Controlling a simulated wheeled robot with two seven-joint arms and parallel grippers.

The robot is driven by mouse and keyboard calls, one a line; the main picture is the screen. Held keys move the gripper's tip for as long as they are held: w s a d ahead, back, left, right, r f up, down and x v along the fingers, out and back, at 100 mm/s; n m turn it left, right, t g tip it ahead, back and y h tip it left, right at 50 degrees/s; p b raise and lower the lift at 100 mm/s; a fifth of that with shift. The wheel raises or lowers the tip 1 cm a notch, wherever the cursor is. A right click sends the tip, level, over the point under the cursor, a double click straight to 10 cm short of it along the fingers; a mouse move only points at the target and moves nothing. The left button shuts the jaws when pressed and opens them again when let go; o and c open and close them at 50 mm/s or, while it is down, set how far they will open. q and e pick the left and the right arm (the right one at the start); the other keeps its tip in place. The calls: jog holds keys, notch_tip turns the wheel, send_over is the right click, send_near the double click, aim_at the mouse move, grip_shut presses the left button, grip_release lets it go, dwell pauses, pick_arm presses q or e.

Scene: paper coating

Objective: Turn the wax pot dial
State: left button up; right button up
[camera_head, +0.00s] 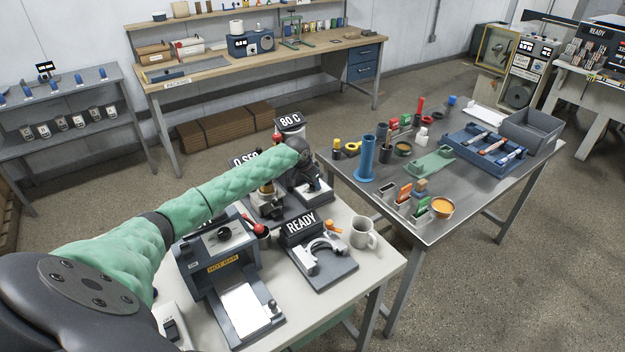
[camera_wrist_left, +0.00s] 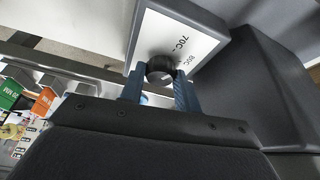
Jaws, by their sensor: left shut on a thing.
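The wax pot dial (camera_wrist_left: 160,68) is a dark round knob on a pale panel (camera_wrist_left: 195,42) marked "70C" and "80C" in the left wrist view. My left gripper (camera_wrist_left: 160,88) has one blue finger on each side of the dial and is shut on it. In the head view my green-sleeved left arm reaches across the near table to the device under a sign (camera_head: 289,122) reading "80 C". The dial and fingertips are hidden there behind my dark wrist. My right gripper is not in view.
The near table (camera_head: 385,268) also holds a hot bar machine (camera_head: 222,268), a device under a "READY" sign (camera_head: 301,226) and a white mug (camera_head: 363,233). A dark metal table (camera_head: 470,215) at right carries a blue cylinder (camera_head: 366,158), a blue tray and small tools.

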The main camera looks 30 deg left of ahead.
pick_arm(q)
jog(key=shift+w+r+n+y+p, duration=0.15)
jog(key=shift+n+p, duration=0.1)
jog(key=shift+n, duration=0.2)
jog(key=shift+s+r+n+y+p, duration=0.1)
jog(key=shift+n+y+p, duration=0.1)
jog(key=shift+n, duration=0.25)
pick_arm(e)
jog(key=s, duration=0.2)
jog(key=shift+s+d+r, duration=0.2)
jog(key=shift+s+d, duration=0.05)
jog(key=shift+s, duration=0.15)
pick_arm(q)
jog(key=o, duration=1)
jog(key=shift+f, duration=0.1)
